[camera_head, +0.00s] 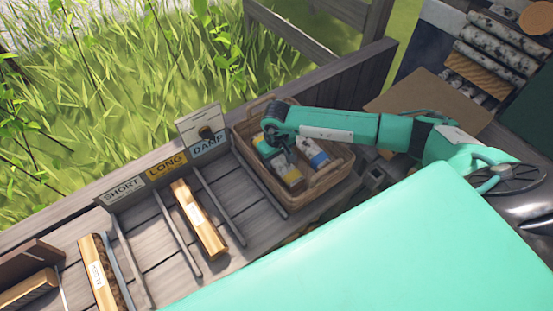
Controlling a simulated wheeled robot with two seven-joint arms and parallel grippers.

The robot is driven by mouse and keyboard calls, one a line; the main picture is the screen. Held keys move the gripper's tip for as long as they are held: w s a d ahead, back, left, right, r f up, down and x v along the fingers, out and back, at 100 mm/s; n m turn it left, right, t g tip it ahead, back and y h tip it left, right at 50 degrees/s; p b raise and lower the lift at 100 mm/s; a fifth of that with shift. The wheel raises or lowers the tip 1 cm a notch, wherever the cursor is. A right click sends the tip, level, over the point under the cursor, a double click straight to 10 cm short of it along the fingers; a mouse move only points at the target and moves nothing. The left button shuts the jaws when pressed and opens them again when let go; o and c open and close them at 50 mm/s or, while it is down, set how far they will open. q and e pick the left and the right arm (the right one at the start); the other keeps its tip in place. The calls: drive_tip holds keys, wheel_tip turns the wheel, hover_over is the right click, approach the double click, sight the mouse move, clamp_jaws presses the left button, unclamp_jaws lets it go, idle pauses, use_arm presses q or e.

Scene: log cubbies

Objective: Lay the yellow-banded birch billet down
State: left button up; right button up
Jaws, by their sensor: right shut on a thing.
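The yellow-banded birch billet (291,177) is pale with grey patches and a yellow band. It is at the wicker basket (334,178), its lower end near the front wall; I cannot tell if it touches the bottom. My right gripper (272,143) is over the basket's left part, shut on the billet's upper end, which it partly hides. A blue-banded billet (313,152) lies beside it to the right. Another pale and yellow piece shows by the gripper's left side. My left gripper is not in view.
Wooden cubbies carry signs SHORT (122,189), LONG (167,164) and DAMP (208,144). A split billet (199,219) lies in the LONG bay; the SHORT and DAMP bays look empty. A labelled log (99,273) lies at left. Birch logs (495,55) are stacked at upper right.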

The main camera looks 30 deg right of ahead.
idle(0.7)
drive_tip(key=o, duration=1.3)
drive_tip(key=shift+f, duration=0.1)
drive_tip(key=shift+r+p, duration=2.35)
drive_tip(key=shift+r, duration=3.2)
wheel_tip(320, 180, up, 14)
drive_tip(key=shift+f+b, duration=0.1)
drive_tip(key=shift+b, duration=0.7)
drive_tip(key=shift+s, duration=0.1)
